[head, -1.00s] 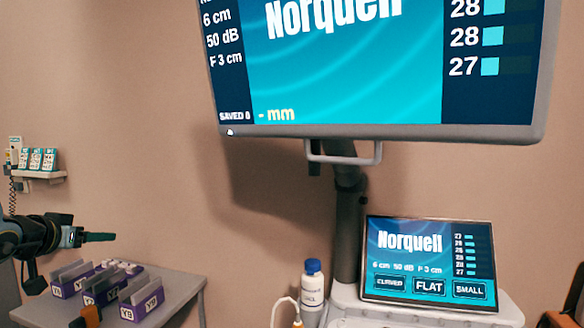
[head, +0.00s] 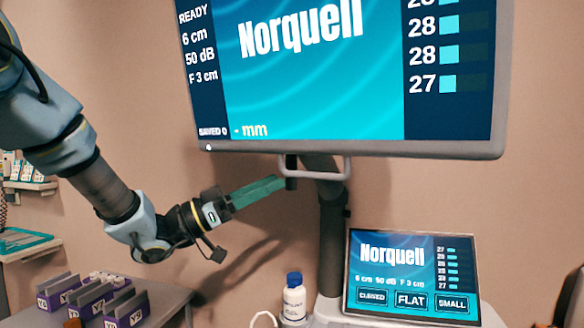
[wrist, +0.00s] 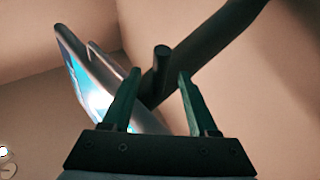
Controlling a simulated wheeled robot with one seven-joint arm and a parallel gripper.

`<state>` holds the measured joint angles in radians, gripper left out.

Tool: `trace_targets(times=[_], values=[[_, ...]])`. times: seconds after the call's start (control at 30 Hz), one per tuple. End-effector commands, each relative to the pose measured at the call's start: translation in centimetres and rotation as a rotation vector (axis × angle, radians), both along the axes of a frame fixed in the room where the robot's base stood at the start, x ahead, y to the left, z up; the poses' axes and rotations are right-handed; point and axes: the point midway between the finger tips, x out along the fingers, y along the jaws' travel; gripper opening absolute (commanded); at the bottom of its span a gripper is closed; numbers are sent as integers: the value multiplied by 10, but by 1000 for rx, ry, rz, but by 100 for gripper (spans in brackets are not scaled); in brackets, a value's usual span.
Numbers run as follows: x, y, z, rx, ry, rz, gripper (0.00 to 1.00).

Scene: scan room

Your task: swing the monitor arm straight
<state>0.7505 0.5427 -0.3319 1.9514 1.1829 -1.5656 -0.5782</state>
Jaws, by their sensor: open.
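The large monitor (head: 345,147) hangs at the top on a dark monitor arm (head: 322,168) that joins an upright post (head: 332,240). A pale handle loop (head: 347,170) runs under the screen. A short dark peg (head: 291,180) hangs below the arm, left of the post. My gripper (head: 281,184) reaches in from the left, its green fingertips close to the peg. In the wrist view the jaws (wrist: 160,76) are open, with the peg (wrist: 161,58) showing between the fingertips. I cannot tell if they touch it. The monitor (wrist: 85,75) appears edge-on at left.
A smaller tilted touch screen (head: 412,275) stands on the cart below the monitor. A white bottle with a blue cap (head: 293,302) stands left of it. Purple bins (head: 115,308) sit on a side table at lower left.

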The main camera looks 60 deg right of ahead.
Motion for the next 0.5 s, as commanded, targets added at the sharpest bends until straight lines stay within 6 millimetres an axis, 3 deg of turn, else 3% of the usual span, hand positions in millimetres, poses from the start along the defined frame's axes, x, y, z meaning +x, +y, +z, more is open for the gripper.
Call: trace_targets(times=[0.2,0.5], values=[[-22,-26,16,1,-1,0,59],[-32,-38,21,0,-1,3,59]])
